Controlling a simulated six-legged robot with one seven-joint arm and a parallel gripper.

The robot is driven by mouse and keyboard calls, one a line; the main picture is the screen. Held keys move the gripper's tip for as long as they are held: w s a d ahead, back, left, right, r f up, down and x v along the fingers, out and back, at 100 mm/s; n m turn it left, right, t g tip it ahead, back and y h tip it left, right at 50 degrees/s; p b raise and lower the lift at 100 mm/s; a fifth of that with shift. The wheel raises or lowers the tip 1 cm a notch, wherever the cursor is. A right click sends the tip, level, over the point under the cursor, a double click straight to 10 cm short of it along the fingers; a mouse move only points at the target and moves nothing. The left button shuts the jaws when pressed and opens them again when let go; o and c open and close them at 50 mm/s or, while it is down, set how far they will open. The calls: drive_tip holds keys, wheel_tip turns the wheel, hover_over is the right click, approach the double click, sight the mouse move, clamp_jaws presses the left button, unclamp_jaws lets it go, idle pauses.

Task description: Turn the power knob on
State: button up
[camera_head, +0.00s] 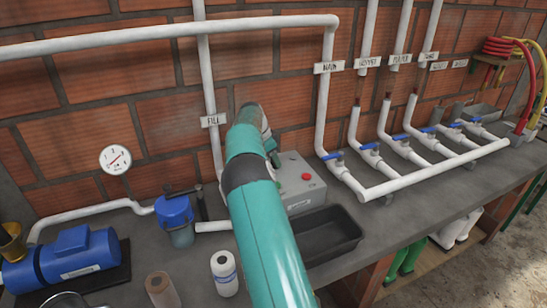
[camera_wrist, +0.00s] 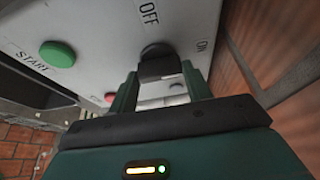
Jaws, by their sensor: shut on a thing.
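The grey control box (camera_head: 300,195) stands on the counter against the brick wall, partly hidden behind my teal arm. In the wrist view its face (camera_wrist: 95,25) fills the upper part, with "OFF" printed above a black knob (camera_wrist: 158,62) and "ON" to the right of it. My gripper (camera_wrist: 160,78) is shut on the black knob, with one teal finger on each side. The fingers hide part of the knob, and I cannot tell exactly which mark it points to. In the head view my arm hides the knob and my gripper.
A green START button (camera_wrist: 58,54) and a red button (camera_wrist: 110,98) are on the box face near my fingers. The brick wall (camera_wrist: 250,60) is close on the right. A black tray (camera_head: 328,240) and blue-handled valves (camera_head: 333,156) are beside the box.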

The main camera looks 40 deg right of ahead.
drive_tip(key=o, duration=1)
drive_tip(key=v, duration=1.3)
drive_tip(key=shift+a+r, duration=0.1)
drive_tip(key=shift+r, duration=0.25)
